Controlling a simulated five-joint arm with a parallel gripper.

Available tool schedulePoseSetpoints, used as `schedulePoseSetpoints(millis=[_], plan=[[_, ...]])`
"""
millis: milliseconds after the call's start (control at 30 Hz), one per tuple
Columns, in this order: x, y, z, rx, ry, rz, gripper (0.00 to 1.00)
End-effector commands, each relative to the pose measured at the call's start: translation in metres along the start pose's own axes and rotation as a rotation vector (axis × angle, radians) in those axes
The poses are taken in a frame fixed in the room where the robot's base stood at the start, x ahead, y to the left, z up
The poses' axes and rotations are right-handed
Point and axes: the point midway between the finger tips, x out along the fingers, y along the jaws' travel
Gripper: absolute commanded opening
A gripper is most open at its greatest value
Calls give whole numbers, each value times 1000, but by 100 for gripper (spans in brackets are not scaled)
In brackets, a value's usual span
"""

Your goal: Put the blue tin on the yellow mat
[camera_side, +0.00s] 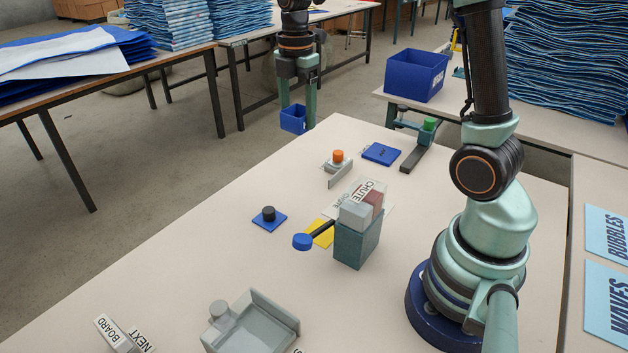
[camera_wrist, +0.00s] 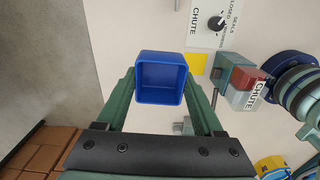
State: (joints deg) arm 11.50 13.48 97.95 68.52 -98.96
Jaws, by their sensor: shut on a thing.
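The blue tin (camera_side: 293,119) is a small square open-topped box. My gripper (camera_side: 297,117) is shut on it and holds it in the air at the far left end of the worktable. In the wrist view the tin (camera_wrist: 160,78) sits between the two green fingers, and I see into its empty-looking inside. The yellow mat (camera_side: 322,236) lies on the table nearer the side camera, well away from the tin. A teal-grey block and a lever hide part of it. In the wrist view the mat (camera_wrist: 197,63) shows to the right of the tin.
The teal block (camera_side: 350,247) stands beside the mat, and a blue-ended lever (camera_side: 302,241) reaches over it. A black knob on a blue plate (camera_side: 268,215), an orange knob (camera_side: 338,156) and a blue pad (camera_side: 381,153) are nearby. A grey tray (camera_side: 250,325) stands in front.

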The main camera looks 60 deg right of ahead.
Motion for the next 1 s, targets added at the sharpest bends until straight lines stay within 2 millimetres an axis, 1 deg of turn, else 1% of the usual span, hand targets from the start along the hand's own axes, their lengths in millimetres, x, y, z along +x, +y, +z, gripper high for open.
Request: schedulePoseSetpoints(millis=[167,500,800,1000], plan=[[1,-9,-13,192,0,-1,14],[9,-35,-44,739,0,0,14],[18,-60,-67,1212,0,0,14],[22,-72,-76,1433,0,0,14]])
